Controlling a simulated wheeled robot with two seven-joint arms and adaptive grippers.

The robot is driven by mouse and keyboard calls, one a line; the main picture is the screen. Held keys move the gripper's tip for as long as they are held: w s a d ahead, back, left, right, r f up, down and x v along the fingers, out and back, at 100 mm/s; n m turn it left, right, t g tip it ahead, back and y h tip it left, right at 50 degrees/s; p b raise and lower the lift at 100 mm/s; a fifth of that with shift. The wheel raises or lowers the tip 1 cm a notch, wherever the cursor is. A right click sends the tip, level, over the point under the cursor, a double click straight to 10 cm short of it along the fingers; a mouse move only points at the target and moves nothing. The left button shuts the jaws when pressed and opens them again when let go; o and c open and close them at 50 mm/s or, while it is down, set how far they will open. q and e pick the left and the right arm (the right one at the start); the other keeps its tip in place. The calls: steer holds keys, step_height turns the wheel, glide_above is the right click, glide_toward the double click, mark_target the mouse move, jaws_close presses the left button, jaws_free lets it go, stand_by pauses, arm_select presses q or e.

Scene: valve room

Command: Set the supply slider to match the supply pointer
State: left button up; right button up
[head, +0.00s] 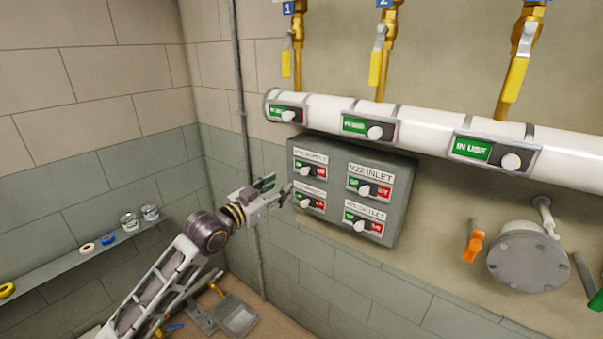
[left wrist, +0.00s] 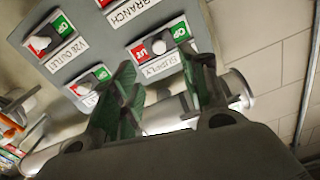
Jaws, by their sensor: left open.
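A grey panel (head: 405,232) on the wall carries labelled sliders with green and red ends. The supply slider (head: 311,170) is at its upper left. It also shows in the left wrist view (left wrist: 157,47), turned over, with its SUPPLY label beside it. Its knob sits around mid-strip; I cannot tell its exact setting. My left gripper (head: 277,190) is open and empty, just left of the panel. In the left wrist view its green-padded fingers (left wrist: 158,78) stand apart in front of the supply slider. I cannot identify the supply pointer. My right gripper is not in view.
The inlet slider (head: 368,187), outlet slider (head: 363,222) and branch slider (head: 309,202) are close by. A white pipe (head: 425,125) with "IN USE" sliders runs above the panel. Yellow-handled valves (head: 378,62) stand over it. A shelf (head: 60,268) holds tape and cans at left.

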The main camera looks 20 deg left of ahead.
arm_select(q)
glide_toward(303, 172)
steer(key=shift+w, duration=0.9)
steer(key=shift+d+p+x, duration=0.15)
steer(key=shift+p+x, duration=0.45)
steer(key=shift+x, duration=1.25)
steer(key=shift+d+p+x, duration=0.2)
steer(key=shift+p+x, duration=0.35)
steer(key=shift+x, duration=1.35)
steer(key=shift+s, duration=0.15)
jaws_close()
